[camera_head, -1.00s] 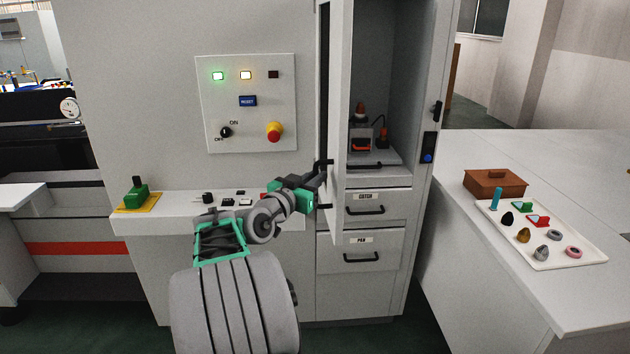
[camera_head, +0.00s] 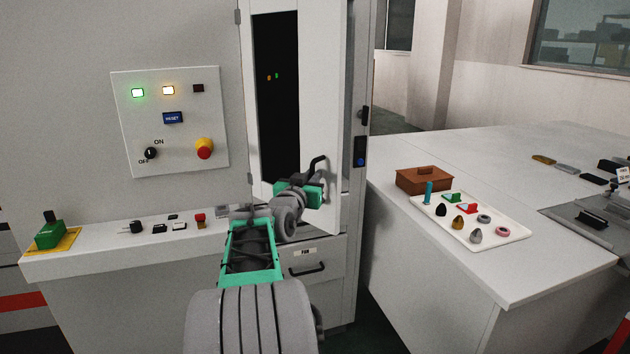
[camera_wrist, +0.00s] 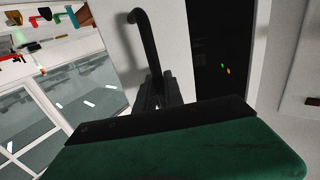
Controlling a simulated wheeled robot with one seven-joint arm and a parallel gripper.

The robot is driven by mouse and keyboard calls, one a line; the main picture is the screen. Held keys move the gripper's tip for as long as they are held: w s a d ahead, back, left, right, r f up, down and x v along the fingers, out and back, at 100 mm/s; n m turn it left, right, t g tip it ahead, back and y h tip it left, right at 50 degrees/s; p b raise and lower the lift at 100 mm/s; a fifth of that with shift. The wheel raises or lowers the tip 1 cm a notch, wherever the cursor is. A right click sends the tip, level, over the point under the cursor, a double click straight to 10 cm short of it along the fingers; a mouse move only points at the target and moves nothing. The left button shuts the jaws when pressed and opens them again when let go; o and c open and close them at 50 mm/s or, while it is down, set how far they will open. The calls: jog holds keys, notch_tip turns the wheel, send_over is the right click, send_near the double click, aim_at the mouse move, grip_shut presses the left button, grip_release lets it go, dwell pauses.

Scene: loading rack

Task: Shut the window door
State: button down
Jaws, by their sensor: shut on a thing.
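The window door (camera_head: 320,110) is a tall white panel with a dark glass pane (camera_head: 276,95). It is hinged on its left side and stands partly open, covering most of the cabinet opening in the head view. Its black bar handle (camera_head: 319,165) is near the lower right of the panel. My gripper (camera_head: 316,190) is shut on the handle. In the wrist view the dark fingers (camera_wrist: 160,92) close around the lower part of the handle (camera_wrist: 148,45).
A control panel (camera_head: 124,140) with lit lamps and a red button is on the left. A ledge with small switches runs below it. A drawer labelled PAN (camera_head: 335,262) is under the door. A table at right holds a brown box (camera_head: 424,181) and a white tray (camera_head: 513,232).

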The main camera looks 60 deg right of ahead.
jog(key=c, duration=1.5)
grip_release()
jog(key=shift+o, duration=0.2)
jog(key=s+a+b, duration=0.1)
jog(key=a, duration=0.6)
jog(key=shift+s+a+b, duration=0.15)
jog(key=shift+a+b, duration=0.15)
jog(key=shift+a, duration=0.05)
